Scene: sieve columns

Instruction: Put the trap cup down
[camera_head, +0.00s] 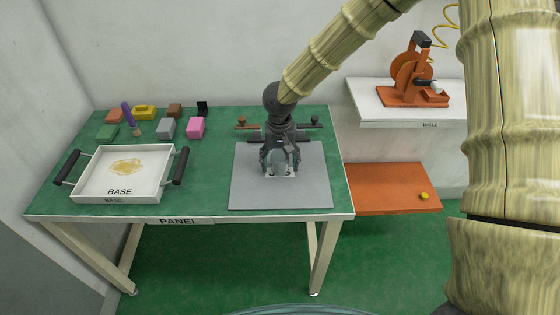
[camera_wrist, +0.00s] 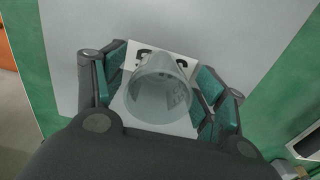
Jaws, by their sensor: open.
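The trap cup (camera_wrist: 162,88) is a clear, glassy cup seen from above in the wrist view. It stands on a white labelled card (camera_wrist: 190,57) on the grey mat. My gripper (camera_wrist: 163,87) is open, with its teal-padded fingers on both sides of the cup. In the head view my gripper (camera_head: 280,165) points down over the grey mat (camera_head: 245,190), and the cup (camera_head: 284,160) shows faintly between the fingers. I cannot tell whether the pads touch the cup.
A white tray (camera_head: 88,190) marked BASE, with a yellowish patch, lies left. Several coloured blocks, including a pink one (camera_head: 196,127), stand at the back left. Two small handled items (camera_head: 245,124) flank my wrist. An orange device (camera_head: 412,78) sits on the wall shelf (camera_head: 375,112).

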